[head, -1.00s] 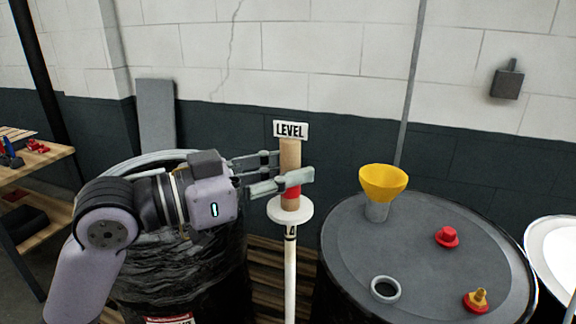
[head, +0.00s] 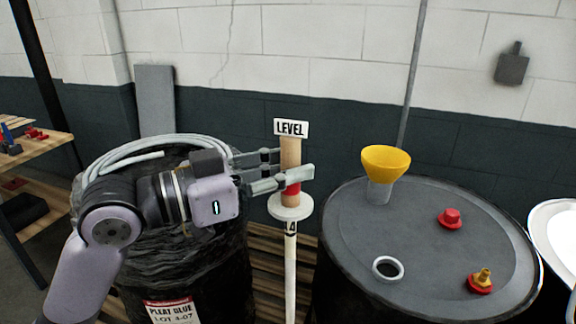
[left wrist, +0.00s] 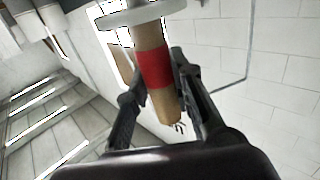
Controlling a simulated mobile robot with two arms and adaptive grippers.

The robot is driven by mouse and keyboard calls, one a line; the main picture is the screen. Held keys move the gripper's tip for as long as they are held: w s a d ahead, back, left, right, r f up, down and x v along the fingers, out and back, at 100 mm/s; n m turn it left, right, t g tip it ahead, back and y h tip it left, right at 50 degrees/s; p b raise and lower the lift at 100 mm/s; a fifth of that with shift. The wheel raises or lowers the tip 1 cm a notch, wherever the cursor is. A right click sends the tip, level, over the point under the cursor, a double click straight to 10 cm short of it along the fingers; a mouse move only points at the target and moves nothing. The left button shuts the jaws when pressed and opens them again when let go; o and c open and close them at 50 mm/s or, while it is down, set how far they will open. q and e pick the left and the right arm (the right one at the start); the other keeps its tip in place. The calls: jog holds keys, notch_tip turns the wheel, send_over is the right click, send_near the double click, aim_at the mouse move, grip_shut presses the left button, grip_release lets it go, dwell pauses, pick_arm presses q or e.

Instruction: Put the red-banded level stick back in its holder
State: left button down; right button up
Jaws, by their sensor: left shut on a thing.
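The level stick (head: 290,155) stands upright, with a tan handle, a red band, a LEVEL tag on top, a white disc below the handle and a marked white rod running down out of view. My left gripper (head: 290,178) is shut around the handle at the red band, above the disc. In the left wrist view, the red band (left wrist: 155,69) lies between my fingers, with the disc at the top edge. The rod's lower end is hidden. A pale ring (head: 388,268) lies on the grey drum at right; I cannot tell whether it is the holder. My right gripper is not in view.
The grey drum (head: 438,225) also bears a yellow funnel (head: 386,160), a red cap (head: 451,218) and a red and yellow fitting (head: 481,281). A black-wrapped drum (head: 185,250) with a coiled hose stands behind my left arm. Wooden shelves are at far left.

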pick_arm(q)
notch_tip(320, 180, down, 3)
jog(key=shift+r+b, duration=0.2)
jog(key=shift+b, duration=0.55)
jog(key=b, duration=0.3)
send_over(288, 249)
jog(key=shift+w+f, duration=0.15)
jog(key=shift+f, duration=1.05)
jog(key=shift+w+f, duration=0.15)
jog(key=shift+f, duration=1)
jog(key=shift+f+b, duration=0.85)
jog(key=shift+f, duration=0.05)
jog(key=shift+f+b, duration=2.2)
jog(key=shift+f, duration=0.85)
